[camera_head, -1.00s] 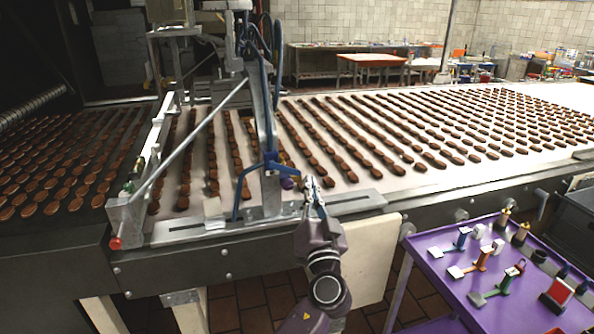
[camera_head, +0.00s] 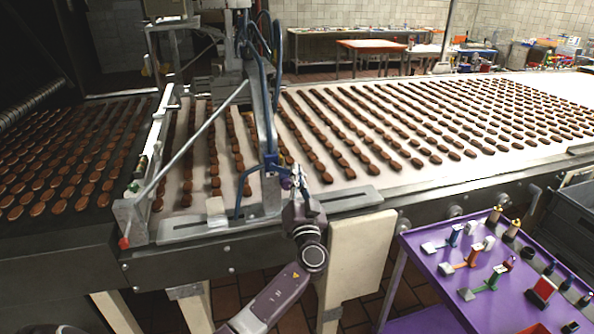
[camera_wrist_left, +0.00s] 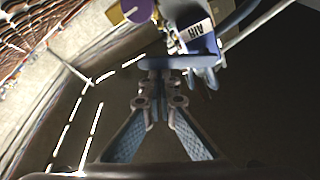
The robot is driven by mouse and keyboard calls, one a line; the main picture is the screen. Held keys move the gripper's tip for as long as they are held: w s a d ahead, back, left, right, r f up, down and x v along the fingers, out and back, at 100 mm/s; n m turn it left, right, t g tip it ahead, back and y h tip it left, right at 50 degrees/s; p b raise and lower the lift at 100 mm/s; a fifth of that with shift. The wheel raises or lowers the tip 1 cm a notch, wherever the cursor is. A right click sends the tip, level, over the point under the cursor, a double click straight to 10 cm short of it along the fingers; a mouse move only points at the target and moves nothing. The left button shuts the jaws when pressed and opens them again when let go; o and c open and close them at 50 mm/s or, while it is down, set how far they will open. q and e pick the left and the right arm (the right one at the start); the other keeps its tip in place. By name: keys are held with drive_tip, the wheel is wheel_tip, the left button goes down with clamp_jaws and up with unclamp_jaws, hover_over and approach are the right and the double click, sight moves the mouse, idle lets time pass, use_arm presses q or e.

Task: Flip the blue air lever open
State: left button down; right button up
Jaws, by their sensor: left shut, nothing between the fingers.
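The blue air lever with a white "AIR" label (camera_wrist_left: 198,32) is at the top of the left wrist view, with a flat blue bar (camera_wrist_left: 180,62) in front of it. My left gripper (camera_wrist_left: 160,78) is shut and empty, its fingertips right at the bar's lower edge. I cannot tell whether they touch. In the head view my left gripper (camera_head: 293,180) is at the machine's post, just right of the blue parts (camera_head: 266,167). The lever is too small there to tell its position. My right gripper is not in view.
A purple knob (camera_wrist_left: 137,8) and a brass part (camera_wrist_left: 115,14) sit close to the lever. The conveyor (camera_head: 385,198) carries rows of brown biscuits beyond the post. A purple cart (camera_head: 440,276) with fittings stands at the right. A diagonal grey rod (camera_head: 195,140) crosses the machine's left side.

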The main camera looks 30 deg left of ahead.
use_arm(q)
drive_tip(key=shift+f, duration=0.1)
idle(0.3)
drive_tip(key=f+m+h, duration=0.1)
drive_tip(key=m, duration=0.2)
drive_tip(key=s+a+f+m+h+p, duration=0.1)
drive_tip(key=m, duration=0.3)
drive_tip(key=s+f+m+h, duration=0.1)
drive_tip(key=m+h, duration=0.1)
drive_tip(key=m, duration=0.2)
drive_tip(key=shift+a+f+p, duration=0.3)
drive_tip(key=shift+a+p, duration=0.05)
drive_tip(key=shift+a, duration=0.05)
drive_tip(key=shift+s+a+f+m, duration=0.1)
drive_tip(key=shift+s+f+m, duration=0.1)
drive_tip(key=shift+m, duration=0.3)
drive_tip(key=shift+s+a+f, duration=0.1)
drive_tip(key=shift+a+f, duration=0.05)
drive_tip(key=shift+s+a+f+b, duration=0.2)
drive_tip(key=shift+s+a+b, duration=0.1)
drive_tip(key=shift+s+b, duration=0.05)
drive_tip(key=shift+s+a, duration=0.1)
